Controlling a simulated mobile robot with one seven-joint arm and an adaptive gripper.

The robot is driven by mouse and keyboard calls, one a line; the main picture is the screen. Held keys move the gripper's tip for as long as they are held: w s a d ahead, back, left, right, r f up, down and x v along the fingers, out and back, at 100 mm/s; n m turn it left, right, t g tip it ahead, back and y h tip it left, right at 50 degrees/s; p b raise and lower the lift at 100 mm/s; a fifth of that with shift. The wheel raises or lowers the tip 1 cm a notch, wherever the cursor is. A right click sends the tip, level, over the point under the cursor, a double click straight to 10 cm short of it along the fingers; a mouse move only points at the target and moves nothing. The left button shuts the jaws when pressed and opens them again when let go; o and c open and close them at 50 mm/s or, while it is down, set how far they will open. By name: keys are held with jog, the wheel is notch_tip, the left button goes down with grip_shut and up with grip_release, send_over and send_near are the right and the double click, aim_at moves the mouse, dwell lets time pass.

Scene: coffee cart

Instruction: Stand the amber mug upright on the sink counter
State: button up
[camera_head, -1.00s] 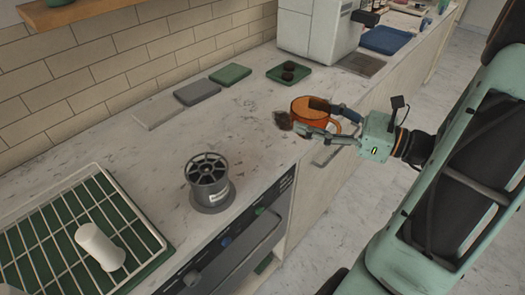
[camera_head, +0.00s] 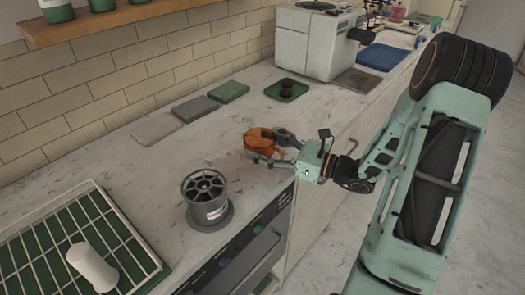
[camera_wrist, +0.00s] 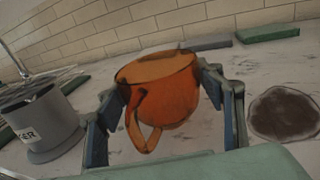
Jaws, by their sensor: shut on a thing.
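The amber mug (camera_head: 259,139) is in my gripper (camera_head: 272,148), over the counter near its front edge, right of and behind the grey canister. In the wrist view the mug (camera_wrist: 168,88) sits between the two fingers of my gripper (camera_wrist: 163,100), which close on its sides. Its mouth faces up with a slight tilt in that view, and its handle points toward the camera. I cannot tell whether its base touches the counter. The marble counter (camera_head: 165,165) runs along the tiled wall; I cannot make out a sink basin.
The grey canister (camera_head: 206,200) stands close to the mug's left. A wire rack (camera_head: 130,232) with a white cylinder (camera_head: 92,266) is at front left. Grey and green mats (camera_head: 228,92) lie near the wall. A brown patch (camera_wrist: 287,112) lies right of the mug. The coffee machine (camera_head: 315,42) stands behind.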

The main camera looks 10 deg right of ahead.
jog(key=shift+f, duration=0.9)
jog(key=shift+f, duration=0.15)
jog(key=o, duration=1.3)
jog(key=shift+c, duration=0.2)
jog(key=shift+r, duration=0.25)
jog(key=v, duration=1.2)
